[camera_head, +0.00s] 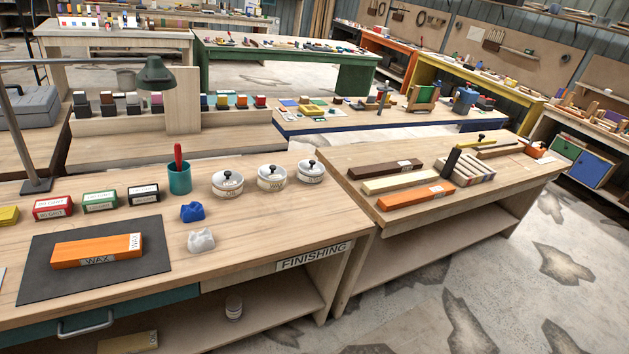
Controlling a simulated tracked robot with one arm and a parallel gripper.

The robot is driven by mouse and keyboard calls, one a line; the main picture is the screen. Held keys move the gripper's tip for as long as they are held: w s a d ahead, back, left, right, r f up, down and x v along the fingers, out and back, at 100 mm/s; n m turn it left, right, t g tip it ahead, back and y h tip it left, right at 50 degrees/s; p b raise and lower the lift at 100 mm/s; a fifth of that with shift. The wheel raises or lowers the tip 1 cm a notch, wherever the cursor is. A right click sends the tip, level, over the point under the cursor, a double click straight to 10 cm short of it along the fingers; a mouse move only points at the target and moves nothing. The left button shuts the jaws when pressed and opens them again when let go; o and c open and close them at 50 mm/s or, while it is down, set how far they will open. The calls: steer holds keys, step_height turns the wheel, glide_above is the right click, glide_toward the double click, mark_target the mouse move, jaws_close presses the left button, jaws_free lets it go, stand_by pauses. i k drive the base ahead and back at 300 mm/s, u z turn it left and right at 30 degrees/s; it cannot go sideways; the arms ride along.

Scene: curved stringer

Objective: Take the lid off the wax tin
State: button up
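Three round white tins with black-knobbed lids stand in a row at the right back of the finishing bench: a left tin (228,184), a middle tin (271,178) and a right tin (311,172). All three lids appear to be on. The middle tin's label seems to read WAX; the other two labels are too small to read surely. An orange block (97,251) marked WAX lies on a dark mat (140,266) at the left. My gripper is not in view.
A teal cup (180,178) with a red-handled tool stands left of the tins. A blue cloth (192,211) and a white cloth (201,240) lie before them. Labelled boxes (100,200) and a green lamp (156,73) are further left. The bench's front right is clear.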

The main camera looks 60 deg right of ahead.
mark_target(270, 172)
steer(key=z, duration=0.1)
steer(key=k, duration=1)
steer(key=z, duration=1.15)
steer(key=i, duration=1)
steer(key=u, duration=0.1)
